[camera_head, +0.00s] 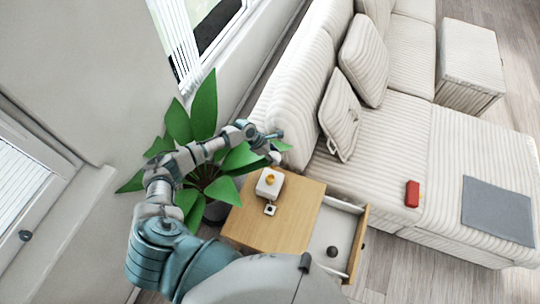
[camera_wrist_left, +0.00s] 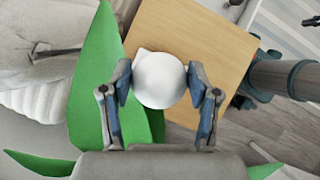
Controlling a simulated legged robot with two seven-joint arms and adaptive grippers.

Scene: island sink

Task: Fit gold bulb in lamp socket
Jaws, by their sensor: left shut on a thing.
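My left gripper (camera_head: 273,146) is above the back left of the wooden side table, beside the plant. In the left wrist view its fingers (camera_wrist_left: 160,88) are shut on a smooth white globe (camera_wrist_left: 160,80), one finger on each side. The globe's far side is hidden, and no gold shows on it. A small white block-like base (camera_head: 268,186) stands on the table below the gripper, with a gold-orange round piece (camera_head: 270,180) on it. I cannot tell whether that piece is the socket or a bulb. My right gripper is not in view.
Green plant leaves (camera_head: 204,108) crowd the gripper. A sofa (camera_head: 385,140) bears a red block (camera_head: 412,194) and a grey mat (camera_head: 498,211).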

